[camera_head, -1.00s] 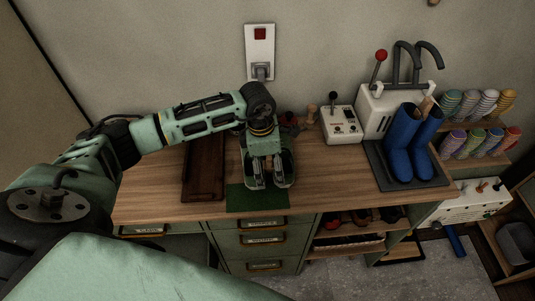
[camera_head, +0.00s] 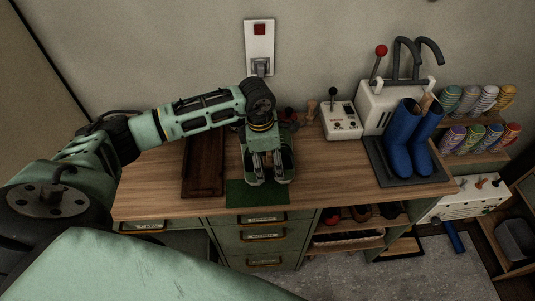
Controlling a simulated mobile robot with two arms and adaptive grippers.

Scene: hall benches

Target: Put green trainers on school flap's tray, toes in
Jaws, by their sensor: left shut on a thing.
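The green trainers (camera_head: 287,160) are a dark green pair with pale toe ends towards the bench's front edge, at the green mat (camera_head: 243,193). My left gripper (camera_head: 267,178) points down between them and is shut on the trainers. Its fingers and wrist hide much of the pair, and I cannot tell whether they rest on the mat or hang just above it. I cannot make out the school flap or its tray for certain. My right gripper is not in view.
A dark wooden tray (camera_head: 203,165) lies left of the mat. To the right are a control box with a lever (camera_head: 341,121), a white machine with a red knob (camera_head: 375,105), and blue boots (camera_head: 400,150) on a grey mat. Striped rolls (camera_head: 470,105) fill the far-right shelves.

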